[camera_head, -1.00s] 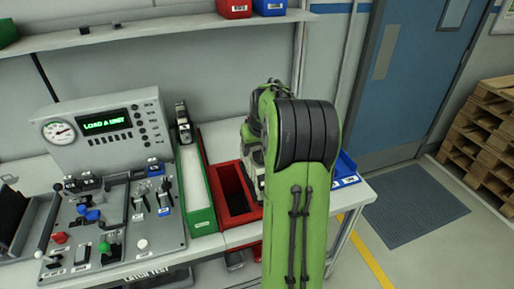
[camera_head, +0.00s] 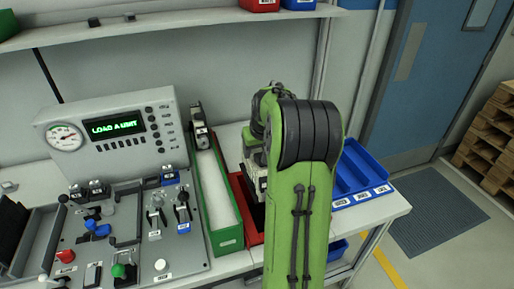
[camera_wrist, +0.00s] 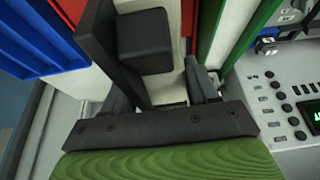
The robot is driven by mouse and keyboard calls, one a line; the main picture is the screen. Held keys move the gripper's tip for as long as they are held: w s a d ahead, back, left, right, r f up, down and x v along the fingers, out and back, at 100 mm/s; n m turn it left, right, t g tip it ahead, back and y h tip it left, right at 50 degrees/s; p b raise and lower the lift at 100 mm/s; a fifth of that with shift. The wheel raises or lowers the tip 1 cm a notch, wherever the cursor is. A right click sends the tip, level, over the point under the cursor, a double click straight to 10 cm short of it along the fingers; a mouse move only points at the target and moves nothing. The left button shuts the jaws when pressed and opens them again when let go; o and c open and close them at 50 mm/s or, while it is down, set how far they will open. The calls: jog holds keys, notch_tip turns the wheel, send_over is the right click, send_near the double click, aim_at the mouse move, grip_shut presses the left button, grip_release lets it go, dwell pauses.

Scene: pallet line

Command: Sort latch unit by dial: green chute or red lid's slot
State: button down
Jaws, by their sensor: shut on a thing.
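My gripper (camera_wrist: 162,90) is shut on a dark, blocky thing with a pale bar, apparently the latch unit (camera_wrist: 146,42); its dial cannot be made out. In the head view my arm hides the fingers and most of the held thing. The hand is over the red-walled bin (camera_head: 254,238), whose dark opening is mostly covered by the arm. Red edges show on both sides of the held thing in the wrist view; whether it touches them I cannot tell. The green chute (camera_head: 229,240), with a white floor, lies just left of the red bin.
A grey console (camera_head: 110,140) with a gauge and a screen reading "LOAD A UNIT" stands at the left, behind a control panel (camera_head: 135,255). A small dark-and-pale device (camera_head: 199,128) stands at the chute's far end. A blue divided tray (camera_head: 375,196) is at the right.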

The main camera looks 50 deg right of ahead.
jog(key=shift+f+b, duration=5.45)
jog(key=shift+f, duration=1.65)
jog(key=shift+c, duration=1.1)
grip_release()
jog(key=shift+s, duration=0.1)
jog(key=p+v, duration=0.4)
jog(key=v, duration=1.2)
jog(key=shift+f, duration=0.1)
